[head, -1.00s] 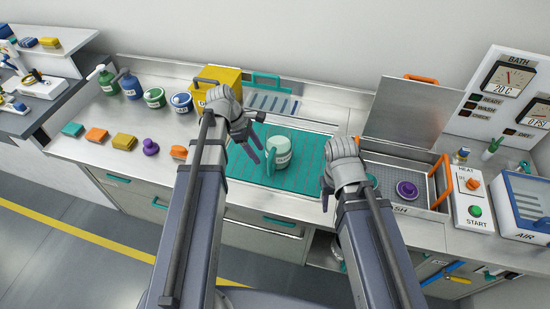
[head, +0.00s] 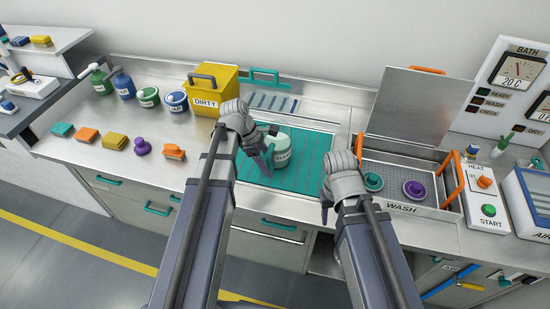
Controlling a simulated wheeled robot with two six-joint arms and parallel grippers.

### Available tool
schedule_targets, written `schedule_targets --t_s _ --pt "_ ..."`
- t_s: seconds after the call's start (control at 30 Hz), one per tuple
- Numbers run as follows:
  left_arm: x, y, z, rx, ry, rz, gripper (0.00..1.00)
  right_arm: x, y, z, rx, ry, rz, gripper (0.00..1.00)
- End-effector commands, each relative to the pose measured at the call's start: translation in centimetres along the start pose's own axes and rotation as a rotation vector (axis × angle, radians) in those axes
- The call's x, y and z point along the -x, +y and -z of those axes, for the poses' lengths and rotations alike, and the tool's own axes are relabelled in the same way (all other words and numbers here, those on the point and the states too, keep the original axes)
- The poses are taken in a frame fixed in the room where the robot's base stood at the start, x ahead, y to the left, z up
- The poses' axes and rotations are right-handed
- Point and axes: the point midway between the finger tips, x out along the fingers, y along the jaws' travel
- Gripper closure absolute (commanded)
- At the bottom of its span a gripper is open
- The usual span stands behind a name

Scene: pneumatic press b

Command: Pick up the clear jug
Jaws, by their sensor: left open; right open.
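A pale, whitish-green jug (head: 282,155) with a dark label stands upright on the teal ribbed mat (head: 305,178) in the middle of the counter. My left gripper (head: 268,147) is open at the jug's left side, with its dark fingers by the handle side. The fingers hide most of the handle, and I cannot tell whether they touch it. My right gripper (head: 341,186) is open and empty to the right of the jug, between the mat and the wash basin, and apart from the jug.
A yellow DIRTY bin (head: 222,88) stands behind my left gripper. Several bottles and tubs are at the back left, with sponges and a purple knob (head: 142,146) in front. The wash basin (head: 412,207) at right holds a teal plug (head: 373,181) and a purple plug (head: 413,189), its lid raised.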

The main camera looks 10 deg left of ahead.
Motion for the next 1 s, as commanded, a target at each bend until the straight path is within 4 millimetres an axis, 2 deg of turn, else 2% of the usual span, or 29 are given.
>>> schedule_targets --t_s 0.03,0.07,0.3,0.83,1.0 --pt "-0.92 -0.02 0.14 -0.001 0.0 0.0 0.42 -0.9 -0.09 0.05 0.0 0.0 0.0 0.5" --pt "-1.02 -0.02 0.11 -0.001 0.0 0.0 0.42 -0.98 -0.09 0.06 0.0 0.0 0.0 0.5" --pt "-0.88 -0.02 -0.02 0.0 0.0 0.0 0.42 -0.8 -0.08 0.05 0.0 0.0 0.0 0.5" --pt "-0.87 -0.02 0.0 0.0 0.0 0.0 1.0 -0.8 -0.08 0.05 0.0 0.0 0.0 0.5" --pt "-0.87 -0.02 0.01 0.0 0.0 0.0 1.0 -0.8 -0.08 0.05 0.0 0.0 0.0 0.5"
